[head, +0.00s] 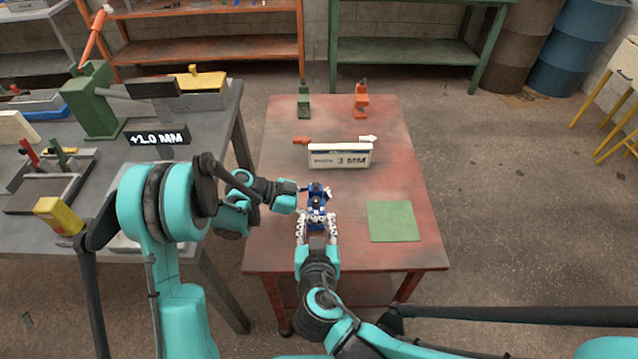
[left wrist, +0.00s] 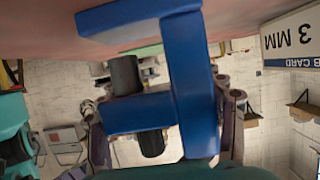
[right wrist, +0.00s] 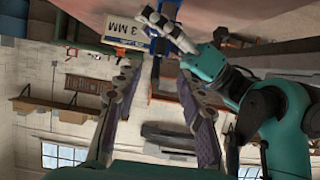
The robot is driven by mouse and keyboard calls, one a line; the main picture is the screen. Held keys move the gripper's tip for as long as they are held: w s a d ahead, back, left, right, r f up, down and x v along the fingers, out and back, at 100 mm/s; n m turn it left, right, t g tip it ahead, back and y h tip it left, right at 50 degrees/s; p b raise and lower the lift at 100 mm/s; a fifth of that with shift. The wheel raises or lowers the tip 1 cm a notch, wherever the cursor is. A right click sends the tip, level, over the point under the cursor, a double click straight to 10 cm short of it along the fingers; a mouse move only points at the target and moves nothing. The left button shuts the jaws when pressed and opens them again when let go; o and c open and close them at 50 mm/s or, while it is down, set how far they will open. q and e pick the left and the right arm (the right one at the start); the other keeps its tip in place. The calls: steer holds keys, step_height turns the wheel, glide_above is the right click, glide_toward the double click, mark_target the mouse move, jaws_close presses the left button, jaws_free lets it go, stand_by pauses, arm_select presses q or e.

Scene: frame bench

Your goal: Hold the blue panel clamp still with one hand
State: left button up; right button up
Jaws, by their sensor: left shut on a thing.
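The blue panel clamp (head: 317,207) is on the red table, partly covered by my grippers in the head view. In the left wrist view the clamp (left wrist: 190,85) fills the middle, a blue bar and frame with dark round pads, between the fingers. My left gripper (head: 308,194) reaches in from the left and is shut on it. My right gripper (head: 316,220) comes from the near side, its fingers apart on either side of the clamp's near end. In the right wrist view the right gripper's fingers (right wrist: 158,72) are spread; contact with the clamp cannot be told.
A white card (head: 340,156) reading 3 MM stands behind the clamp. A green clamp (head: 304,103) and an orange clamp (head: 361,101) stand at the far edge. A green mat (head: 393,221) lies to the right. A grey bench (head: 210,125) with tools is at left.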

steer(key=s, duration=0.2)
steer(key=g, duration=0.9)
glide_toward(317, 199)
steer(key=x, duration=0.9)
steer(key=shift+a+f, duration=0.15)
steer(key=shift+f, duration=0.1)
steer(key=shift+r+n, duration=0.1)
steer(key=shift+n, duration=0.4)
steer(key=v, duration=1.2)
steer(key=shift+d+n+y, duration=0.3)
steer(key=shift+d, duration=0.05)
